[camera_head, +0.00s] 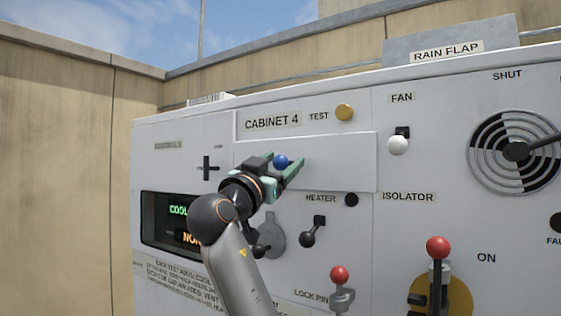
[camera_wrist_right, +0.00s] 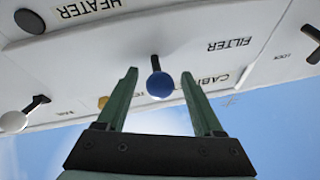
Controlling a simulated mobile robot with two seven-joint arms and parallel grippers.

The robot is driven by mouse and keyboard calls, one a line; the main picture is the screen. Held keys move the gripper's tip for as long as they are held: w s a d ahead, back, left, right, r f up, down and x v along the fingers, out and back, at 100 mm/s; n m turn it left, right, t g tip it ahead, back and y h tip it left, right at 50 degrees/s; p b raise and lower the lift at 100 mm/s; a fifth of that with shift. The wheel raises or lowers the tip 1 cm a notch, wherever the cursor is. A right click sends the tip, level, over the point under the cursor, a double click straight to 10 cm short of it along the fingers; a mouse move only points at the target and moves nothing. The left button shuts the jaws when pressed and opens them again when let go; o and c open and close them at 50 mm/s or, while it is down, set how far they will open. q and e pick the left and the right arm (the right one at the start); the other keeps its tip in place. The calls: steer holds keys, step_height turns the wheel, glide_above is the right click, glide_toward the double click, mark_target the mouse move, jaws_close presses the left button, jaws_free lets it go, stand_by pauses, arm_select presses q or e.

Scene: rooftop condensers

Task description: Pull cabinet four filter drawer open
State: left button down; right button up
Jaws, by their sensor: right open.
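Cabinet 4 (camera_head: 185,135) is a white cabinet with a labelled front. Its filter drawer (camera_head: 340,160) is a wide white panel below the "CABINET 4" label, and it appears flush with the front. A blue ball knob (camera_head: 281,161) on a short dark stem sits on the panel. My right gripper (camera_head: 283,168) is open at the panel, with the knob between its green fingers. In the right wrist view the knob (camera_wrist_right: 160,85) hangs between the open fingertips (camera_wrist_right: 158,75), with a gap on each side. A "FILTER" label (camera_wrist_right: 229,45) shows beside it. My left gripper is not in view.
Below the drawer are a heater lever (camera_head: 313,232) and a red-topped lock pin lever (camera_head: 340,276). A white-knobbed fan lever (camera_head: 398,143), a red-topped isolator lever (camera_head: 438,250) and a round vent (camera_head: 515,150) are to the right. A lit display (camera_head: 175,222) is at left.

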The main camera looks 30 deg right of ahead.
steer(key=shift+c, duration=0.3)
jaws_close()
stand_by(1.0)
